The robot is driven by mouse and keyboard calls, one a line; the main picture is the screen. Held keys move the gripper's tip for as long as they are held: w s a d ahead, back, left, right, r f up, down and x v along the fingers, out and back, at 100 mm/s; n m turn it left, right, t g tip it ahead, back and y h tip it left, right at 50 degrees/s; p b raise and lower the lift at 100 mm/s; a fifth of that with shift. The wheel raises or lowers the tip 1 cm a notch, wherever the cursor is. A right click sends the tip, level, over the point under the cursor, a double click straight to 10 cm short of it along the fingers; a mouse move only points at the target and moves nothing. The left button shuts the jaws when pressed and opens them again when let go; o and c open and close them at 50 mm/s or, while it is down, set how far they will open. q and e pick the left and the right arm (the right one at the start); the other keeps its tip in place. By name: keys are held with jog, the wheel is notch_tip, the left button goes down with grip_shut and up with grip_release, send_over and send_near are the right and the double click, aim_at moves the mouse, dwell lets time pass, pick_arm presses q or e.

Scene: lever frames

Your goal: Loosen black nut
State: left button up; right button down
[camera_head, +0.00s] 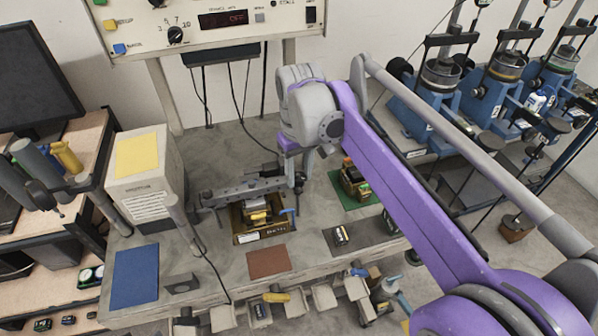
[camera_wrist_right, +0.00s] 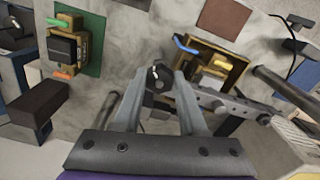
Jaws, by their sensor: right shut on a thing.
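The black nut (camera_wrist_right: 159,77) sits between the fingertips of my right gripper (camera_wrist_right: 158,80) in the right wrist view. The fingers are closed around it from both sides. In the head view my right gripper (camera_head: 298,180) reaches down at the right end of a grey metal bar with holes (camera_head: 243,190); the nut cannot be made out there. The bar also shows in the right wrist view (camera_wrist_right: 235,108), running right from beside the nut. My left gripper is in neither view.
An open box with yellow and blue parts (camera_head: 243,238) lies just below the bar. A green mat (camera_head: 371,202) holds a small device to the right. A blue mat (camera_head: 135,276) and a brown mat (camera_head: 268,262) lie on the bench. A control panel (camera_head: 215,22) stands behind.

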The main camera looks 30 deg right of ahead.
dwell(0.3)
jog(key=shift+c, duration=2.3)
grip_release()
jog(key=shift+r, duration=0.1)
notch_tip(320, 180, up, 11)
jog(key=shift+f+p, duration=0.2)
jog(key=shift+p, duration=0.15)
